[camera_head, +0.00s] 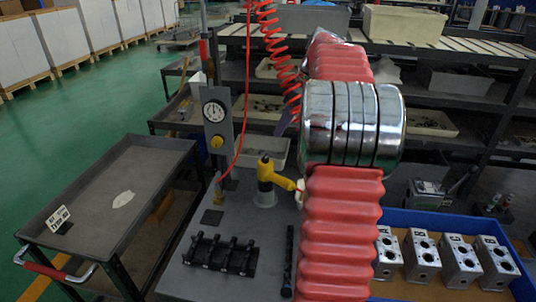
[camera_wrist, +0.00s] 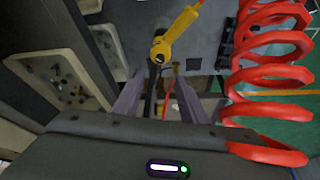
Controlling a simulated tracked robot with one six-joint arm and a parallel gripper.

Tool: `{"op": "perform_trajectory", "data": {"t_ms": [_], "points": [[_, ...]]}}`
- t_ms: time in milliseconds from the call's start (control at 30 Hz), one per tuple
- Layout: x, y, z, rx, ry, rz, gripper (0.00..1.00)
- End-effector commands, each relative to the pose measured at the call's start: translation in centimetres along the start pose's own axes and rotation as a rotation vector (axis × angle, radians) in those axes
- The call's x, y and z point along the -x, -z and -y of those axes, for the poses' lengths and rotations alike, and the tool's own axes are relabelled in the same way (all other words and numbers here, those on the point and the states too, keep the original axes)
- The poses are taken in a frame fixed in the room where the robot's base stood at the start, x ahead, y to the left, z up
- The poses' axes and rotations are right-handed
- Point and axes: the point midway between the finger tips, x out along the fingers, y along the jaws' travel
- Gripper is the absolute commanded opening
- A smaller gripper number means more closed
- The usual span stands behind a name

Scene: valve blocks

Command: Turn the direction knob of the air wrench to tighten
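The yellow air wrench (camera_head: 268,175) stands upright in a pale holder on the grey workbench, its yellow handle pointing right toward my red-sleeved arm. In the wrist view the yellow wrench (camera_wrist: 180,36) shows beyond the fingertips, with a dark round end at its lower left. Its direction knob is too small to tell apart. My gripper (camera_wrist: 158,82) is open, its two grey-purple fingers apart, with no object clearly held. A dark rod and a red hose show in the gap between the fingers. In the head view my arm hides most of the gripper.
A red coiled hose (camera_head: 278,45) hangs close to my arm and fills the right of the wrist view (camera_wrist: 268,90). A black rack (camera_head: 220,254) lies front left. A blue crate (camera_head: 455,222) with metal blocks is right.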

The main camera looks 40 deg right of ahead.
Motion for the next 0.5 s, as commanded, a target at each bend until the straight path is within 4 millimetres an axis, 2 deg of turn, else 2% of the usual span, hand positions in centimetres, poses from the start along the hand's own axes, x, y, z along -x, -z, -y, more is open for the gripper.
{"op": "perform_trajectory", "data": {"t_ms": [167,500], "points": [[-1.8,0.0,0.1,0.0,0.003,0.001,0.38],[-6.9,0.0,0.1,-0.001,0.003,0.001,0.38]]}}
